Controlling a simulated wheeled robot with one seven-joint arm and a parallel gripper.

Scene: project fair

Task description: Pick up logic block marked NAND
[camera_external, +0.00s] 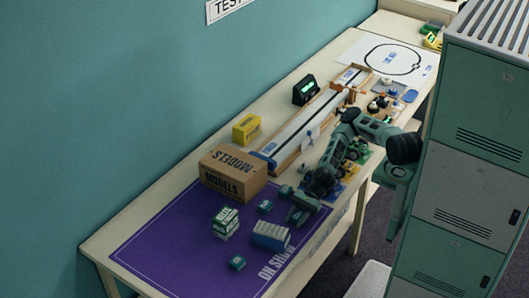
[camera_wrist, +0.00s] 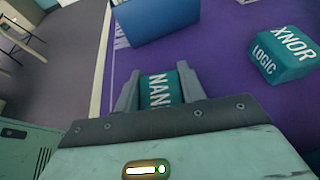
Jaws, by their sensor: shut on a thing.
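The teal logic block marked NAND (camera_wrist: 160,90) sits between the two fingers of my gripper (camera_wrist: 158,84) in the wrist view, with its lettering partly covered by the gripper. My gripper is shut on it. In the external view my gripper (camera_external: 299,215) is low over the right part of the purple mat (camera_external: 165,235), and I cannot make out the held block there. A second teal logic block, marked XNOR (camera_wrist: 287,52), lies on the mat to the right in the wrist view, apart from my gripper.
A blue rack (camera_external: 270,236) stands close by my gripper. Other small teal blocks (camera_external: 236,263) and a green-and-white stack (camera_external: 225,222) are on the mat. A cardboard MODELS box (camera_external: 233,174) stands behind. Green lockers (camera_external: 470,130) rise at right. The mat's front left is clear.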

